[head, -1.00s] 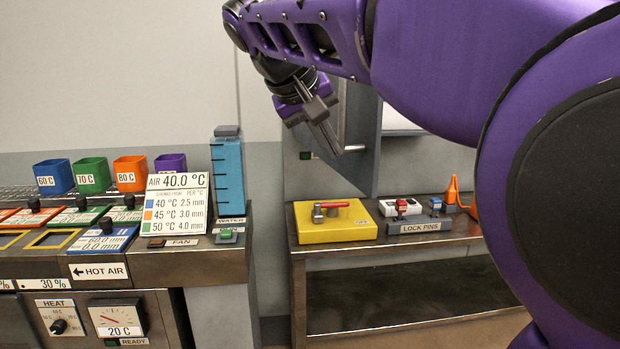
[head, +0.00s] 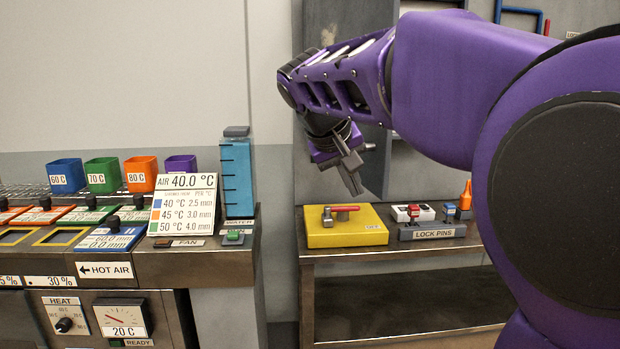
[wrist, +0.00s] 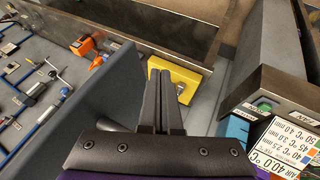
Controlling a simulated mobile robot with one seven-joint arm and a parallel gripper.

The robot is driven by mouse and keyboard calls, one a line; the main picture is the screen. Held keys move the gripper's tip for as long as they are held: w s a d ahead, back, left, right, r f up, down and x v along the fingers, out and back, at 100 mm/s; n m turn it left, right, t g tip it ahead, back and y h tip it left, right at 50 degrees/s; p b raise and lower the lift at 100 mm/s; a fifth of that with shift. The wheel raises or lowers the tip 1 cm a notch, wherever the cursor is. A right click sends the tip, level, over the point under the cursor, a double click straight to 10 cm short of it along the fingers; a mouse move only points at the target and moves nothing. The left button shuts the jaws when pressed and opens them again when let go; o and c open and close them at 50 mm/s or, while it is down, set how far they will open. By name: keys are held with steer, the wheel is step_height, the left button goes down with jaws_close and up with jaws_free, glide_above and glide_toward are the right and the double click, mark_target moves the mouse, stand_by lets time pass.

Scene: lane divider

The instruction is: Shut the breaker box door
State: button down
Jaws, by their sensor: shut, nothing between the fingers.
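The breaker box door is a tall dark grey panel (head: 345,22) behind my arm in the head view. It stands open, swung out from the wall. In the wrist view the door (wrist: 95,95) is a broad blue-grey slab just left of my fingers. My gripper (head: 353,180) points down in front of the door's lower part; in the wrist view its fingers (wrist: 160,85) are together and hold nothing. I cannot tell whether they touch the door. My arm hides much of the door and box.
Below is a bench with a yellow box (head: 325,238) bearing a red lever, and a lock pins holder (head: 432,232). An orange item (head: 465,195) stands further right. A counter with a blue column (head: 237,175) and a temperature sign (head: 183,205) is at left.

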steer(key=shift+w+d, duration=0.15)
steer(key=shift+d, duration=0.7)
steer(key=shift+d, duration=0.15)
